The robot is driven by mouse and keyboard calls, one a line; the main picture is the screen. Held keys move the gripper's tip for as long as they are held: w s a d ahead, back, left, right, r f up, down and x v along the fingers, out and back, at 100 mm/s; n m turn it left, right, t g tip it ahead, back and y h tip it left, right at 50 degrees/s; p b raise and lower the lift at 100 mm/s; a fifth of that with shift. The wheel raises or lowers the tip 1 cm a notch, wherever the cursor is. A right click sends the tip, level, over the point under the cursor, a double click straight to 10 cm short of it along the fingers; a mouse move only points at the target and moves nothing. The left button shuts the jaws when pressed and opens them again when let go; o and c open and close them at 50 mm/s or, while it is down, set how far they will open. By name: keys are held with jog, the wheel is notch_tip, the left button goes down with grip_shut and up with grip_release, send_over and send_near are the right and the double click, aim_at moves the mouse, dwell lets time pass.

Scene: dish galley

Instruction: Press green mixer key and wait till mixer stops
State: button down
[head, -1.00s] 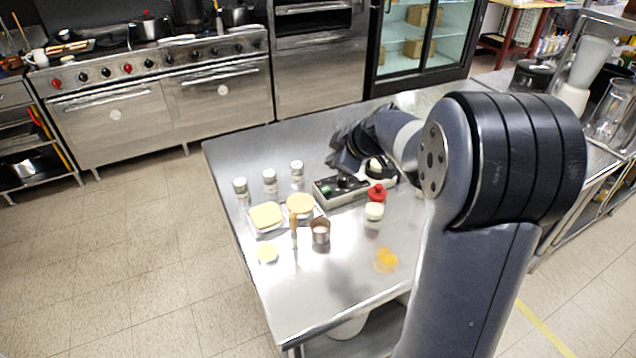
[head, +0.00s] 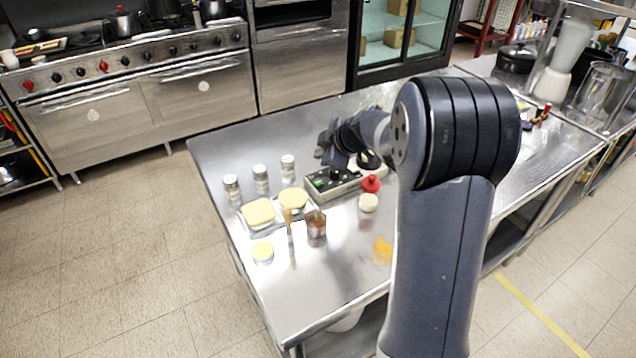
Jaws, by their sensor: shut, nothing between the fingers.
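The mixer is a low grey box (head: 346,187) on the steel table, with a small green key (head: 320,183) near its left end. A round dark and white part (head: 372,162) shows at its right rear, partly behind my arm. My gripper (head: 335,162) is shut and empty, over the rear of the box and to the upper right of the green key. I cannot tell whether its tips touch the box. From this view I cannot tell whether the mixer is running.
A red-topped item (head: 371,184) and a pale round piece (head: 368,203) stand close in front of the box. The table's front is mostly clear.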

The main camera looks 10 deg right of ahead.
jog(key=b, duration=0.1)
send_over(321, 184)
notch_tip(321, 184, down, 4)
jog(key=shift+f, duration=0.25)
notch_tip(321, 184, down, 2)
jog(key=b, duration=0.3)
jog(key=shift+f+b, duration=0.9)
jog(key=shift+b, duration=1.15)
dwell(2.0)
jog(key=shift+r, duration=0.9)
jog(key=shift+r, duration=0.1)
notch_tip(321, 184, up, 5)
jog(key=shift+f+p, duration=0.1)
jog(key=shift+p, duration=0.9)
